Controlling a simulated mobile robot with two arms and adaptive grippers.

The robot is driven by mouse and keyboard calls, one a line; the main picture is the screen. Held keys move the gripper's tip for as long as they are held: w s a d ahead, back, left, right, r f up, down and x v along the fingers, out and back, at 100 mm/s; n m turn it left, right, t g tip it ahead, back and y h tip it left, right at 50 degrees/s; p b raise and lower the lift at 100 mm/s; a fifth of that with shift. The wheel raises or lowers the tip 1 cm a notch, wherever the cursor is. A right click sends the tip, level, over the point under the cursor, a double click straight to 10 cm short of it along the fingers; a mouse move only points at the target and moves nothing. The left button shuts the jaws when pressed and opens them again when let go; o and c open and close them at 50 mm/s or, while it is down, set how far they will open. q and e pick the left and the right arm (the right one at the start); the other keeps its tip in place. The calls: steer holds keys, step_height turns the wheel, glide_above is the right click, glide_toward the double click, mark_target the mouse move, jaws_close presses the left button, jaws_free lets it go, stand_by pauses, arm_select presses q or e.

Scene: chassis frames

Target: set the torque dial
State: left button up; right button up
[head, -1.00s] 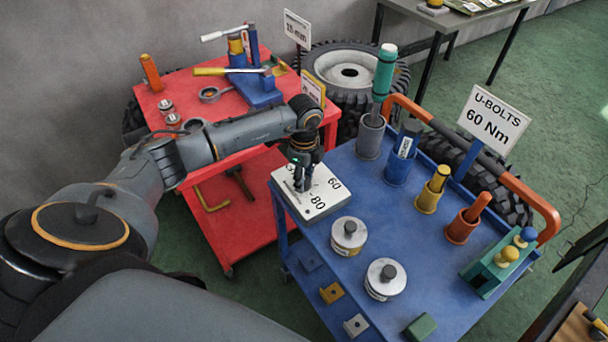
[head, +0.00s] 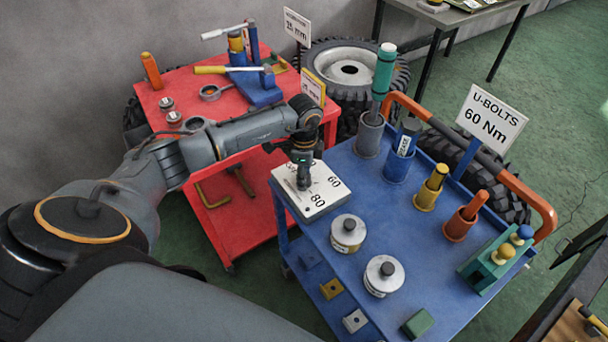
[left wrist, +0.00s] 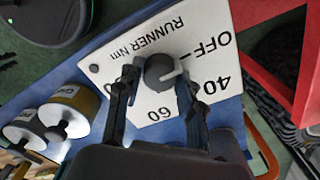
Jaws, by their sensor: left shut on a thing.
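The torque dial is a white square plate (head: 315,205) lettered with numbers, on the near left corner of the blue cart. Its dark round knob (left wrist: 160,72) shows in the left wrist view, with OFF, 40 and 60 readable around it. A pale mark on the knob points to the right in that view, roughly between OFF and 40. My left gripper (head: 303,182) points down and is shut on the knob, a finger on each side (left wrist: 157,82). The left finger hides part of the plate. A sign (head: 490,119) reads U-BOLTS 60 Nm. My right gripper is not in view.
The blue cart (head: 395,235) also carries two silver-topped cans (head: 348,233), several upright tools in holders, and a green block (head: 495,262) at the right. A red cart (head: 225,125) stands behind my left arm. Bare cart top lies right of the dial.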

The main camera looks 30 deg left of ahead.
arm_select(q)
steer(key=o, duration=1.2)
step_height(320, 180, up, 12)
